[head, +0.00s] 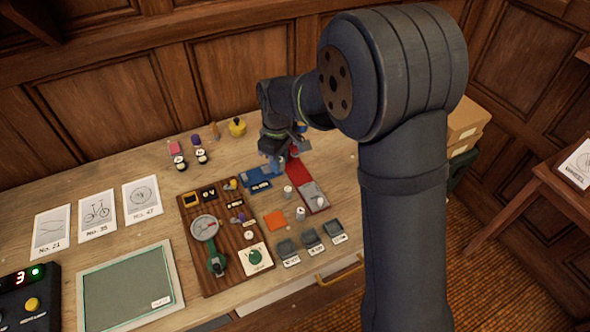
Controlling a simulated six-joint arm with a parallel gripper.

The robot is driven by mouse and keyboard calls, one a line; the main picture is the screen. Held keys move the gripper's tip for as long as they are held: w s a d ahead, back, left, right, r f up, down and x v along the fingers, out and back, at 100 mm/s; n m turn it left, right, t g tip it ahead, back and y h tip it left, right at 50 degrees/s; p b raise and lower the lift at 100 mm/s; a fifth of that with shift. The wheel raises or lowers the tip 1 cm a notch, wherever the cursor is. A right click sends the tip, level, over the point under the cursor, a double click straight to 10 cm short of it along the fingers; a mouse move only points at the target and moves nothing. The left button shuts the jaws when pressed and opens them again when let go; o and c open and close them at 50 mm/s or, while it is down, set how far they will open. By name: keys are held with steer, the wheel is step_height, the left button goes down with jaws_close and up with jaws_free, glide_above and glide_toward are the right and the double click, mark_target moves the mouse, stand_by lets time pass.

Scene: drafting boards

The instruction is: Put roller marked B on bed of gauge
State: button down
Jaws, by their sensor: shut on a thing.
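My gripper (282,148) is at the back of the bench, over the blue and red trays. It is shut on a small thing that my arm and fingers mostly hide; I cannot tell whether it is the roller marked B. Several small pale cylinders, perhaps rollers, stand to the front, one beside the blue tray (288,192) and one by the orange square (300,214). No letter on them is readable. A dial gauge (204,227) with a green base stands on a dark wooden board (190,262), left of my gripper. Its bed is too small to make out.
The blue tray (252,180) and red tray (299,172) lie below my gripper. An orange square (275,220) and small grey bins (310,238) are nearer the front. Picture cards (97,212), a green-grey framed panel (125,285) and a black control box (20,305) are at left.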

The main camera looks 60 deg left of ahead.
glide_toward(255, 176)
steer(key=shift+a+f, duration=0.15)
steer(key=shift+f, duration=2)
steer(key=shift+f, duration=0.4)
steer(key=shift+f, duration=0.25)
steer(key=shift+f, duration=0.3)
steer(key=shift+f, duration=0.2)
